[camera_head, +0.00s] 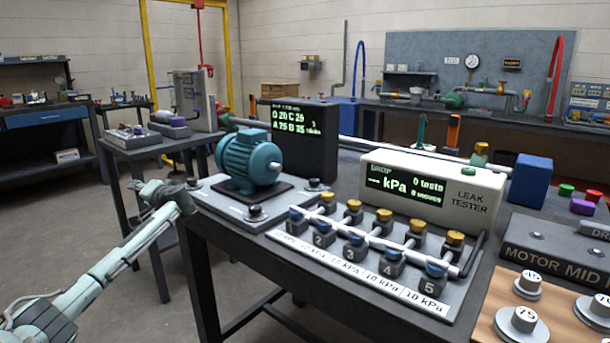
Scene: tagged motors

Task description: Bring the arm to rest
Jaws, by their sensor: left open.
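My left arm comes in from the lower left, and its gripper (150,187) is at the left edge of the workbench, beside the motor's grey base plate (226,207). The gripper is small in view and looks empty. It appears apart from the teal motor (248,162), which sits upright on its plate. Whether the gripper touches the bench edge I cannot tell. My right gripper is not in view.
The dark workbench (205,245) carries a white leak tester (432,190), a numbered valve manifold (375,262), a black display box (304,140) and a blue block (530,180). A side table (160,148) stands behind my gripper. The floor at left is clear.

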